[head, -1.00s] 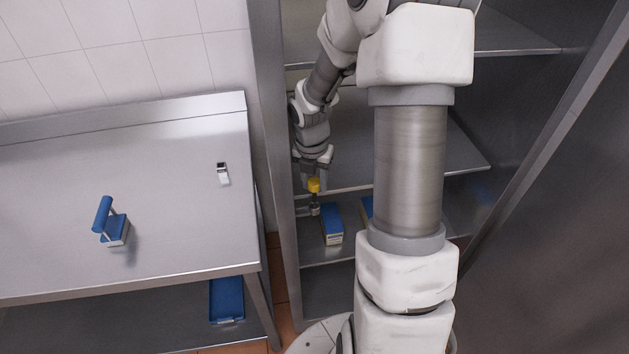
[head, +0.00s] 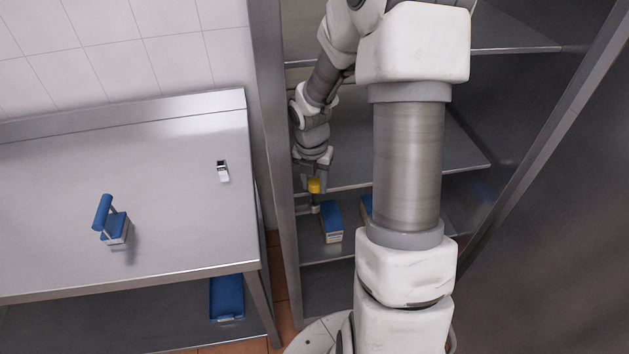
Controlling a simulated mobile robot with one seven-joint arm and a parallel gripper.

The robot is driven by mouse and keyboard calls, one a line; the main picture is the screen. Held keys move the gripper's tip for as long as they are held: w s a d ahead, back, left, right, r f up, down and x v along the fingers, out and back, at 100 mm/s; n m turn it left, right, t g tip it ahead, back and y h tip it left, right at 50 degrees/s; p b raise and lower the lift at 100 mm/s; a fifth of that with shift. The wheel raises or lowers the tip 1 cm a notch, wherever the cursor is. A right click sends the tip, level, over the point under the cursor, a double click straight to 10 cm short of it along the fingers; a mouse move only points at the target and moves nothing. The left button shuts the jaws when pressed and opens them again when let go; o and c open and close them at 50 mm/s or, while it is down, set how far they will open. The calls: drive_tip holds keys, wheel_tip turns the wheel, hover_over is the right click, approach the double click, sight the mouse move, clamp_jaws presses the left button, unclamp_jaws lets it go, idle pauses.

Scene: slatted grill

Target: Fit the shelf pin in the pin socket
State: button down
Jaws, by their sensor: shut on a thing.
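The shelf pin (head: 314,186) shows as a small yellow head in the head view, at the left side of the open steel cabinet. My gripper (head: 314,182) points down and is shut on it. A small pale grey fitting, which looks like the pin socket (head: 313,209), is directly below the yellow head near the cabinet's left wall. The pin's lower end is too small to make out, and I cannot tell whether it is inside the socket.
A blue-topped box (head: 332,222) stands on the shelf just right of the socket. A shelf edge (head: 350,187) runs close to my gripper. The steel table (head: 60,220) at left holds a blue-handled tool (head: 112,222) and a small white-and-black item (head: 223,171).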

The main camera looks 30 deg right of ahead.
drive_tip(key=shift+f+b, duration=0.6)
drive_tip(key=shift+f, duration=0.65)
drive_tip(key=shift+c, duration=2)
unclamp_jaws()
drive_tip(key=shift+r, duration=0.1)
drive_tip(key=shift+r, duration=0.35)
wheel_tip(320, 180, up, 3)
drive_tip(key=shift+w, duration=0.1)
drive_tip(key=s+d+r+p, duration=0.2)
drive_tip(key=s+d+r, duration=0.5)
drive_tip(key=s+d, duration=0.1)
drive_tip(key=shift+s, duration=0.4)
drive_tip(key=shift+a+r, duration=0.1)
